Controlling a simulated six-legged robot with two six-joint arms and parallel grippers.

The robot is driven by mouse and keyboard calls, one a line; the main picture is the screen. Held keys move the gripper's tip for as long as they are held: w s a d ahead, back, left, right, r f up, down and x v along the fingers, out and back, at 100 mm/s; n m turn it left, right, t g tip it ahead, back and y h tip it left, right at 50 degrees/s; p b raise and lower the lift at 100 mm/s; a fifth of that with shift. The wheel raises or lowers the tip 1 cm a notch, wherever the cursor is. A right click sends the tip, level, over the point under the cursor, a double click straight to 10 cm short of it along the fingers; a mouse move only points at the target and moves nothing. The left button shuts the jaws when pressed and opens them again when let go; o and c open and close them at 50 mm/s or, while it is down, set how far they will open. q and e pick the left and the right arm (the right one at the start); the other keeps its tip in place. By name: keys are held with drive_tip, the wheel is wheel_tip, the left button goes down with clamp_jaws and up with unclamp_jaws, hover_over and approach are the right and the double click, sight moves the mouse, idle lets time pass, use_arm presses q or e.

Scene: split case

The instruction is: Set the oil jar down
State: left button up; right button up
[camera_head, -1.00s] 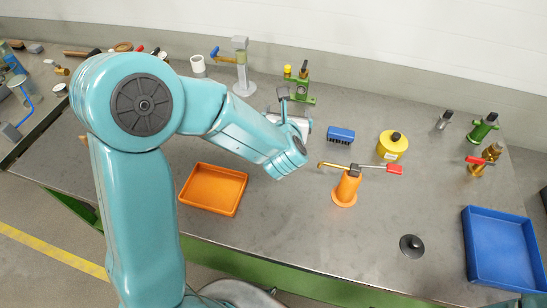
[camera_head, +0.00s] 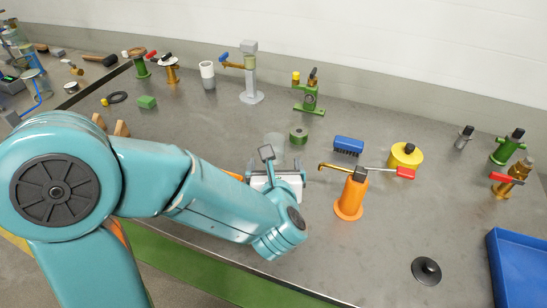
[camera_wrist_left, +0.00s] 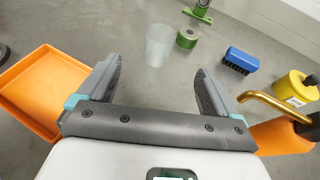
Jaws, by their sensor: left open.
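A clear, see-through jar (camera_head: 274,145), which I take to be the oil jar, stands upright on the grey bench. It also shows in the wrist view (camera_wrist_left: 159,46), just beyond the fingertips and apart from both fingers. Whether it holds anything is unclear. My left gripper (camera_head: 276,168) is open and empty on the near side of the jar; in the wrist view its two fingers (camera_wrist_left: 158,66) are spread wide. My right gripper is not in view.
A green roll (camera_head: 298,135) stands close to the jar, right of it. A blue brush (camera_head: 348,146), a yellow can (camera_head: 405,156) and an orange oil can (camera_head: 350,198) are further right. An orange tray (camera_wrist_left: 42,85) is left of the gripper.

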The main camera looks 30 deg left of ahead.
use_arm(q)
drive_tip(key=p, duration=0.1)
approach(274, 137)
drive_tip(key=shift+x, duration=0.9)
drive_tip(key=p+x, duration=0.1)
drive_tip(key=x, duration=0.3)
drive_tip(key=shift+w+a+f+p, duration=0.15)
drive_tip(key=shift+w+p, duration=0.05)
drive_tip(key=shift+p, duration=0.15)
drive_tip(key=shift+w+a+f, duration=0.2)
drive_tip(key=shift+w+a, duration=0.05)
drive_tip(key=shift+w, duration=0.1)
drive_tip(key=shift+s, duration=0.1)
drive_tip(key=shift+c, duration=0.2)
drive_tip(key=c, duration=1.3)
drive_tip(key=shift+c, duration=0.2)
drive_tip(key=shift+r, duration=0.2)
